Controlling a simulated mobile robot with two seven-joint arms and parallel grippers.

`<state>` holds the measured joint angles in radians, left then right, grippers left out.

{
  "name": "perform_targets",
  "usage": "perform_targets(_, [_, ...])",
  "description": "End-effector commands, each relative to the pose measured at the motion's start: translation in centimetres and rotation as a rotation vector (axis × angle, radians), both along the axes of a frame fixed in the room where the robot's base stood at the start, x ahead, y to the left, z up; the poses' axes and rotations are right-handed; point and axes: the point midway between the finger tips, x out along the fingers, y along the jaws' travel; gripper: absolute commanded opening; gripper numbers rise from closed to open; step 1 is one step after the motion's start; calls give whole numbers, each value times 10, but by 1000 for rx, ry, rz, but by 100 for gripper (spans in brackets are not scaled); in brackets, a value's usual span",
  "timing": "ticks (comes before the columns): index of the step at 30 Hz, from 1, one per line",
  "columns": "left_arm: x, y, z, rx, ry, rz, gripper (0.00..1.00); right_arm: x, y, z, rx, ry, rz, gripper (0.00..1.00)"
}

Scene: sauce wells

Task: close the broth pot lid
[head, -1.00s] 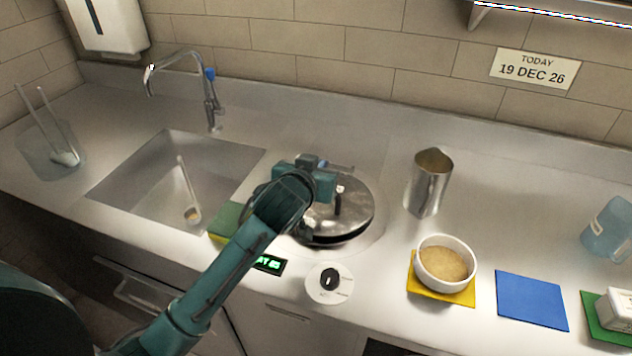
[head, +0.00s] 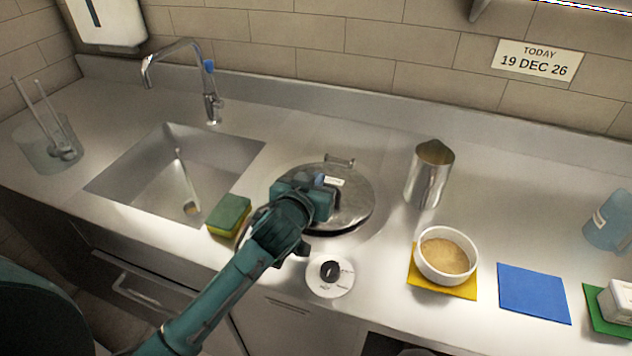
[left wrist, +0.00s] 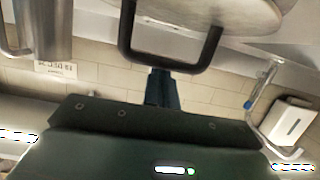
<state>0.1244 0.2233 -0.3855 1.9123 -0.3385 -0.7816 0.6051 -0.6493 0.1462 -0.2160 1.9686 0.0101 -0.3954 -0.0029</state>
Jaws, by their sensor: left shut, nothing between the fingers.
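The broth pot's round steel lid (head: 352,207) lies about level over the pot set in the counter. A dark edge shows under its front, and I cannot tell whether it is fully seated. Its hinge (head: 339,161) shows at the back. My left gripper (head: 318,196) is shut and empty, over the left front of the lid, and hides part of it. In the left wrist view the black lid handle (left wrist: 128,38) stands close by the shut fingers (left wrist: 163,90), under the lid's metal (left wrist: 215,12); contact is unclear. My right gripper is out of view.
A sponge (head: 229,214) and the sink (head: 130,185) lie left of the pot. A control knob (head: 330,271) is in front. A steel jug (head: 428,175) and a bowl (head: 446,255) on a yellow mat stand to the right.

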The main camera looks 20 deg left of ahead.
Motion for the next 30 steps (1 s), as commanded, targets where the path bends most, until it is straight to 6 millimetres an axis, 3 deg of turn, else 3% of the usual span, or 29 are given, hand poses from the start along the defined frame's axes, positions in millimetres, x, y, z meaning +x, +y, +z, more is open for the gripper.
perform_targets(1, [-2,0,-13,-2,-16,1,0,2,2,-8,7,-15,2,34])
perform_targets(3, [-4,0,-16,-3,-39,1,0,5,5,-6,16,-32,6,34])
perform_targets(19, [-6,1,-15,-1,-66,1,0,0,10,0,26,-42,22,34])
perform_targets(23, [-3,3,-6,-1,-67,1,0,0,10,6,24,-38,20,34])
perform_targets(28, [9,8,22,-3,-71,2,0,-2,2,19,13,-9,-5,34])
perform_targets(30, [10,10,27,-2,-72,1,0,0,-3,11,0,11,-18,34])
